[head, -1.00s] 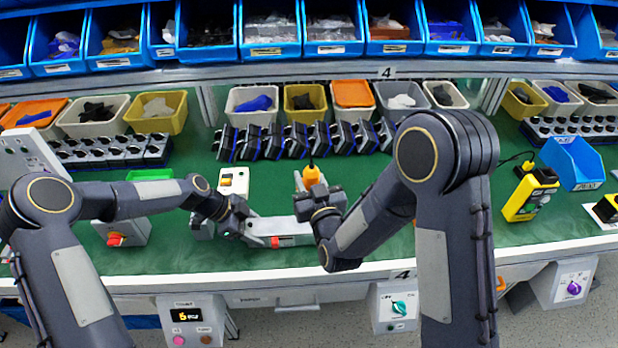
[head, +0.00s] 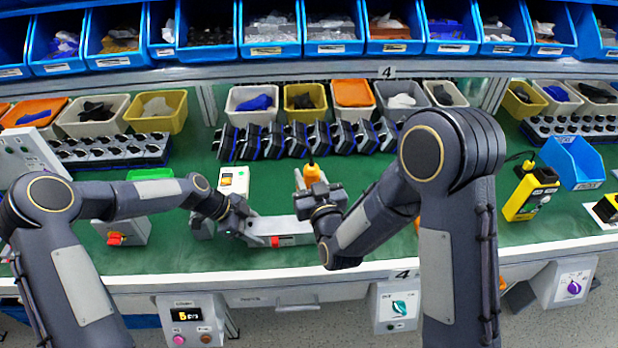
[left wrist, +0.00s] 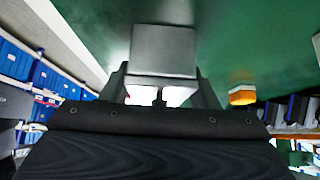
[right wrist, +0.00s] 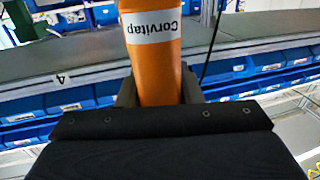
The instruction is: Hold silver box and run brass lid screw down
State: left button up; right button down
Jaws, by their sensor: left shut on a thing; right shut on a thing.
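The silver box (head: 285,226) lies on the green bench top in the middle of the head view, with a small red part on its front. My left gripper (head: 245,226) is shut on its left end; in the left wrist view the grey box (left wrist: 163,50) sits between the fingers. My right gripper (head: 318,200) is above the right part of the box, shut on an orange tool (head: 312,173). In the right wrist view the tool (right wrist: 153,55) has a white label reading "Corvitap". The brass lid screw and the tool's tip are hidden behind my right gripper.
A white unit (head: 234,182) stands behind the box, and a grey box with a red switch (head: 116,238) is to the left. A yellow device (head: 530,193) and a blue bin (head: 572,162) are on the right. Rows of dark switches (head: 305,139) and parts bins line the back.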

aim_at(309, 164)
jog(key=shift+r, duration=2)
pick_arm(q)
jog(key=o, duration=1.5)
jog(key=shift+r, duration=0.1)
